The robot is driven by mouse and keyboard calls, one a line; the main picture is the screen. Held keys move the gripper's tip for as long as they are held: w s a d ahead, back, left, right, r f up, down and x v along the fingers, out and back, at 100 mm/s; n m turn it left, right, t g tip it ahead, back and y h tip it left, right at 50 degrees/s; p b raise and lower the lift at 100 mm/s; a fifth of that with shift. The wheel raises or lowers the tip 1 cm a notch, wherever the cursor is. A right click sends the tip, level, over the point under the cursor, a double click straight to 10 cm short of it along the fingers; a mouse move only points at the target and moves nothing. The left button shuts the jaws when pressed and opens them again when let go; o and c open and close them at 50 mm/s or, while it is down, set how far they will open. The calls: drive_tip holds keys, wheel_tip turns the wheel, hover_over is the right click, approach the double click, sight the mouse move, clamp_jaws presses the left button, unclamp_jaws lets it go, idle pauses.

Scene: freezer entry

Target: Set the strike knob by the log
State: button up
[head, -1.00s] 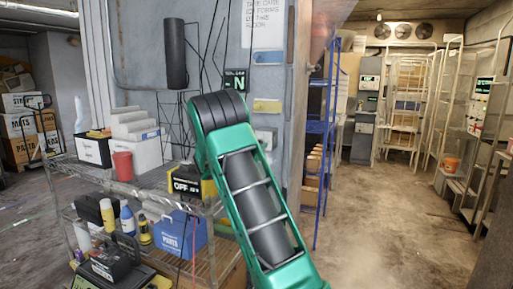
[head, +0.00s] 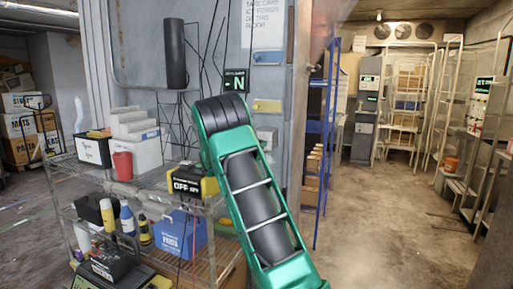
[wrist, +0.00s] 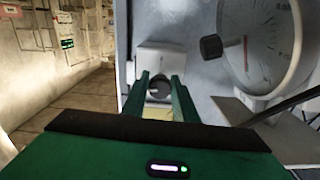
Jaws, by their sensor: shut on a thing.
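In the wrist view, the two green fingers of my gripper (wrist: 160,78) reach toward a pale box on the wall. They close around a round grey knob (wrist: 160,88) with a dark centre, which I take to be the strike knob. Its pointer or marks are too small to read. The pale box (wrist: 160,58) shows just behind it. In the head view, my green arm hides the gripper and the knob. A sign sheet (head: 263,22) hangs on the grey wall; I cannot tell which thing is the log.
A large round dial (wrist: 268,45) with a black knob is close on the right in the wrist view. A wire shelf rack (head: 130,185) with a yellow-black OFF box (head: 187,182) stands beside my arm. A blue ladder frame (head: 328,140) stands right of the wall.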

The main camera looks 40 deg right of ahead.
drive_tip(key=shift+w+m, duration=0.1)
drive_tip(key=shift+m, duration=0.5)
drive_tip(key=shift+a, duration=0.1)
drive_tip(key=o, duration=1.1)
drive_tip(key=shift+c, duration=0.2)
drive_tip(key=v, duration=1)
drive_tip(key=shift+a, duration=0.3)
drive_tip(key=shift+f, duration=0.1)
